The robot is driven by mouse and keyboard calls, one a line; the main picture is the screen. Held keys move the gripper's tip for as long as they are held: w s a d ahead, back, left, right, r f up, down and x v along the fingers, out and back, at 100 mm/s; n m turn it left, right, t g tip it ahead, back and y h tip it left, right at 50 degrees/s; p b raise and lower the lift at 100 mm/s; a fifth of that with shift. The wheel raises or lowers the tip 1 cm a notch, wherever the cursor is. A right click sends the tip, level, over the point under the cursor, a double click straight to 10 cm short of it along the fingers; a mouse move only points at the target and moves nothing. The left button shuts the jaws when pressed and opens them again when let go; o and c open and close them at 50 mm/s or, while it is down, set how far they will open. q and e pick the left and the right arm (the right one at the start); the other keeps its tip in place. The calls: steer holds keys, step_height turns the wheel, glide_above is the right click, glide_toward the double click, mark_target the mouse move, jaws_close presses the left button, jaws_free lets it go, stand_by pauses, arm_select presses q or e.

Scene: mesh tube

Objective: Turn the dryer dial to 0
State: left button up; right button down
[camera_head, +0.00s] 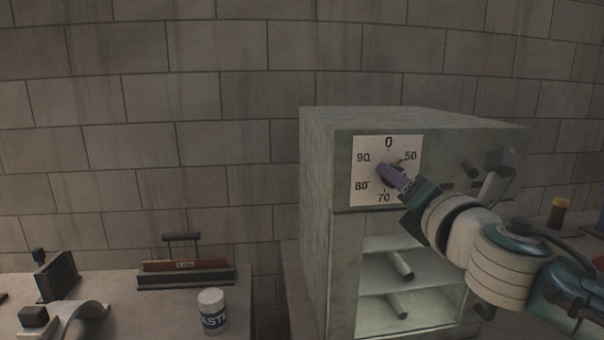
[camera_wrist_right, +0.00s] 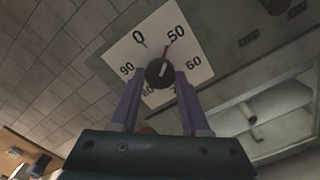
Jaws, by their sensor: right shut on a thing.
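The dryer (camera_head: 318,190) is a grey-green cabinet with a white square dial plate (camera_head: 362,145) on its upper front, marked 0 at the top, then 50, 60, 70, 80 and 90 clockwise. The dark round dial knob (camera_wrist_right: 158,74) sits at the plate's centre. In the head view the fingers partly cover the knob. My left gripper is not in view.
Below the dial, open shelves (camera_head: 410,268) hold tube-like bars. Dark switches and a small lever (camera_head: 493,185) are on the dryer's right part. A bench at left bears a white jar (camera_head: 212,311), a dark tray (camera_head: 186,275) and metal tools. The block wall behind is clear.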

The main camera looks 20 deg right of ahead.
steer(key=n+p, duration=0.3)
steer(key=n, duration=0.7)
steer(key=shift+d, duration=0.15)
steer(key=shift+n, duration=0.4)
steer(key=shift+c, duration=1.9)
jaws_free()
steer(key=shift+s, duration=0.1)
steer(key=v, duration=0.9)
steer(key=shift+s+a, duration=0.2)
steer(key=shift+s, duration=0.15)
